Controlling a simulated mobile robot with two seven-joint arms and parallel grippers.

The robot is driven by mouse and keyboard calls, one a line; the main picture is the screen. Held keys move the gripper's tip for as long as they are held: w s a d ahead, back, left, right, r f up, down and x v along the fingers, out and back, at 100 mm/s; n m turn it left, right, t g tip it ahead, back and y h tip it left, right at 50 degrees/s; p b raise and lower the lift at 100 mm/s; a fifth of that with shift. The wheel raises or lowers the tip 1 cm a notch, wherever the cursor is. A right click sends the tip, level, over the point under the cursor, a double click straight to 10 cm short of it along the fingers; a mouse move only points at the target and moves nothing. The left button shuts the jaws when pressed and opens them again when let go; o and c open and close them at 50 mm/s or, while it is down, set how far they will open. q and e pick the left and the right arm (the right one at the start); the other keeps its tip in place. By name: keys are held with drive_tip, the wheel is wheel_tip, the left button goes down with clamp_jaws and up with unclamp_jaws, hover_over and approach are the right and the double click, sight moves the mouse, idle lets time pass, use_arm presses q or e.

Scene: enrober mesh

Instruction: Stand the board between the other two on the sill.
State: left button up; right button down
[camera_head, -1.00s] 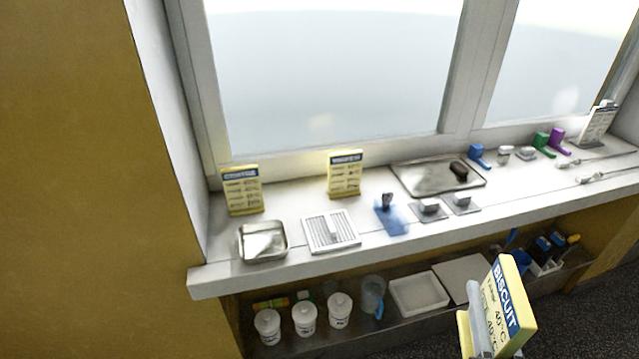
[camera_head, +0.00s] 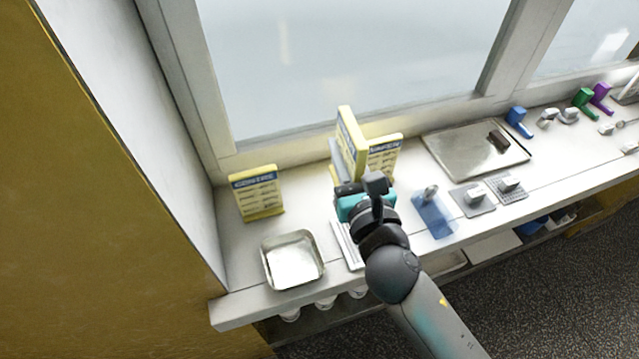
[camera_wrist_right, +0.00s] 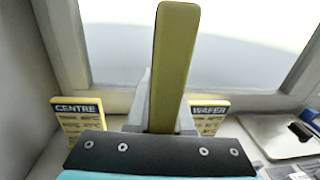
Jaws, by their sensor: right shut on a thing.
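My right gripper (camera_head: 362,190) is shut on the yellow-edged board (camera_head: 350,140), held upright above the sill (camera_head: 300,218). In the right wrist view the held board (camera_wrist_right: 172,65) stands edge-on, between the other two boards in the picture. The CENTRE board (camera_head: 257,192) stands on the sill at the left; it also shows in the right wrist view (camera_wrist_right: 78,118). Whether the held board touches the sill cannot be told. My left gripper is not in view.
A metal tray (camera_head: 292,260) sits at the sill's front left. A slotted white plate (camera_head: 347,246) is mostly hidden by my right arm. A blue scraper (camera_head: 433,213), grey-handled tools (camera_head: 473,198) and a large tray (camera_head: 460,148) lie to the right. The window stands behind.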

use_arm(q)
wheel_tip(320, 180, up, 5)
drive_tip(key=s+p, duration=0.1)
drive_tip(key=p, duration=0.4)
use_arm(e)
drive_tip(key=w+a+r+n+y, duration=0.1)
drive_tip(key=w+a+r, duration=0.1)
drive_tip(key=w, duration=0.3)
drive_tip(key=w+a+r+y, duration=0.1)
drive_tip(key=w+a+r, duration=0.2)
drive_tip(key=w, duration=0.2)
use_arm(q)
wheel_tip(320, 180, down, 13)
drive_tip(key=b, duration=1.4)
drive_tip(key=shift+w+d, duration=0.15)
use_arm(e)
drive_tip(key=shift+s+d+f, duration=0.1)
drive_tip(key=shift+d+f, duration=0.05)
drive_tip(key=shift+f, duration=5)
drive_tip(key=shift+d+f, duration=0.1)
drive_tip(key=shift+f, duration=5)
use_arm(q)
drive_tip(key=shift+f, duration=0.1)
use_arm(e)
drive_tip(key=shift+f, duration=0.2)
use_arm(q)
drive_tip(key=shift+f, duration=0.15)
use_arm(e)
drive_tip(key=c, duration=0.8)
unclamp_jaws()
